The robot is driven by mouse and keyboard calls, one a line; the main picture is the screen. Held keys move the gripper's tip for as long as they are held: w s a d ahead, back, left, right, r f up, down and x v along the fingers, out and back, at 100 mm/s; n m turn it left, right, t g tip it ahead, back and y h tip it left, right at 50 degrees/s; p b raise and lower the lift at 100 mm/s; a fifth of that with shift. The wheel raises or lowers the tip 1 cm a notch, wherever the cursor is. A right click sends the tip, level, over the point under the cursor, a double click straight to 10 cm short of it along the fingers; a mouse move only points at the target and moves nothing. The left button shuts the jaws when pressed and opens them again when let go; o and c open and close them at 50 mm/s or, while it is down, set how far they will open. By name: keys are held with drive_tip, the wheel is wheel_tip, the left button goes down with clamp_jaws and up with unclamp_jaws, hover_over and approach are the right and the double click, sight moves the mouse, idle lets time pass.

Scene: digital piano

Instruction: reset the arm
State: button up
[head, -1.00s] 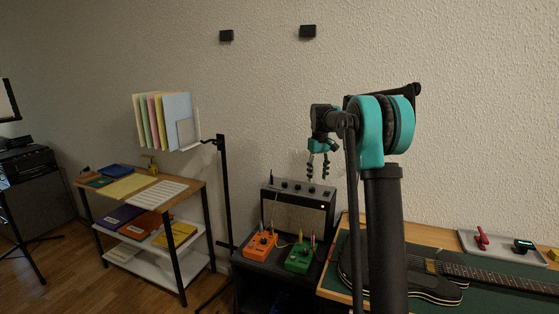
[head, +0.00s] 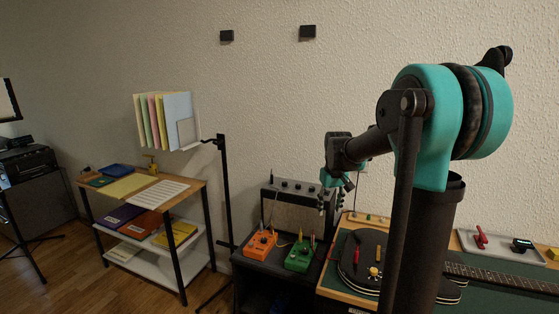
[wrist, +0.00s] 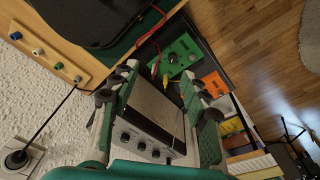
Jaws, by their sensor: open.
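My arm shows large at the right of the head view, its teal joint near the camera. My gripper (head: 335,192) hangs from it, fingers pointing down, above the right side of the black amplifier (head: 292,212). In the wrist view my gripper (wrist: 160,95) has its two fingers spread apart, with nothing between them but the amplifier (wrist: 150,135) seen further off. The gripper looks empty and apart from the amplifier. Part of the arm hides the guitar in the head view.
An orange pedal (head: 260,244) and a green pedal (head: 299,257) sit on a dark stand. A guitar (head: 364,262) lies on the bench at the right, near a grey tray (head: 508,253). A shelf (head: 190,189) and a folder holder (head: 190,133) stand left. The wall is behind.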

drive_tip(key=s+f+m, duration=0.1)
drive_tip(key=s+f, duration=0.3)
drive_tip(key=s, duration=0.4)
drive_tip(key=s+d+f+t, duration=0.1)
drive_tip(key=s+f, duration=0.4)
drive_tip(key=s, duration=0.4)
drive_tip(key=s+f+m+t, duration=0.1)
drive_tip(key=s+f, duration=0.3)
drive_tip(key=s, duration=0.5)
drive_tip(key=shift+s+d+f+m, duration=0.15)
drive_tip(key=shift+d+f+m, duration=0.05)
drive_tip(key=shift+f+m, duration=0.1)
